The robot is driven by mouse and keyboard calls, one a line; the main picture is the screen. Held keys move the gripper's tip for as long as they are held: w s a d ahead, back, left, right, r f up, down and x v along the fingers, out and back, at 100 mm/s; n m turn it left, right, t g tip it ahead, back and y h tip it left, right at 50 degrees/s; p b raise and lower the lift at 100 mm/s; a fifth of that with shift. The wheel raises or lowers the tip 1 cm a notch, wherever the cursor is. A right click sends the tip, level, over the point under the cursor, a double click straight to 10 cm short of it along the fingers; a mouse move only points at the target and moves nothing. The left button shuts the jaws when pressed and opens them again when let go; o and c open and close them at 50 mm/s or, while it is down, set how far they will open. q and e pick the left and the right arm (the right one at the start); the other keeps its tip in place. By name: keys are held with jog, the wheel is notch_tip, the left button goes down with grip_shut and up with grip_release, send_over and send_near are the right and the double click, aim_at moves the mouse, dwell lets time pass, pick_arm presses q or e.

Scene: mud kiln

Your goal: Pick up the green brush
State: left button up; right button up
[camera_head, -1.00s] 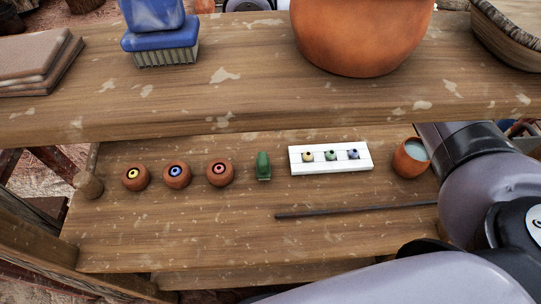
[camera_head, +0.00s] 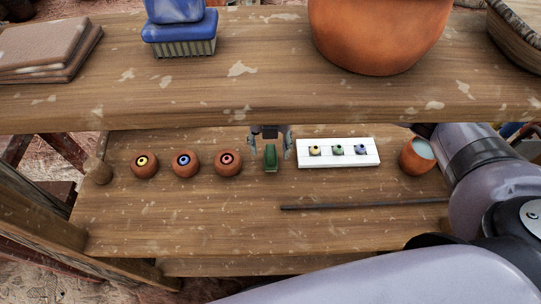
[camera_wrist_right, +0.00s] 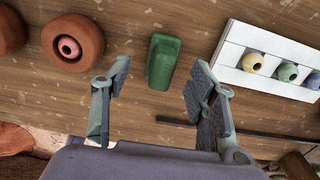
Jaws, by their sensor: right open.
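The green brush (camera_head: 270,159) sits on the lower shelf, between the clay pot with the red centre and the white tray. It also shows in the right wrist view (camera_wrist_right: 162,61), lying ahead of my right gripper. My right gripper (camera_head: 270,146) is open and empty, its fingers at either side of the brush's far end in the head view. In the right wrist view the two fingers (camera_wrist_right: 155,95) are spread wide, with the brush between and beyond them. My left gripper is not in view.
Clay pots with yellow (camera_head: 144,163), blue (camera_head: 186,163) and red (camera_head: 228,162) centres stand left of the brush. The white tray (camera_head: 310,160) and clay cup (camera_head: 417,156) stand right, a dark rod (camera_head: 364,204) in front. The upper shelf (camera_head: 255,95) overhangs behind.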

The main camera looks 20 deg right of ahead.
aim_at(271, 150)
notch_tip(271, 150, down, 4)
jog(key=shift+d+r, duration=0.15)
jog(key=shift+r, duration=0.1)
jog(key=shift+s, duration=0.1)
jog(key=c, duration=1.3)
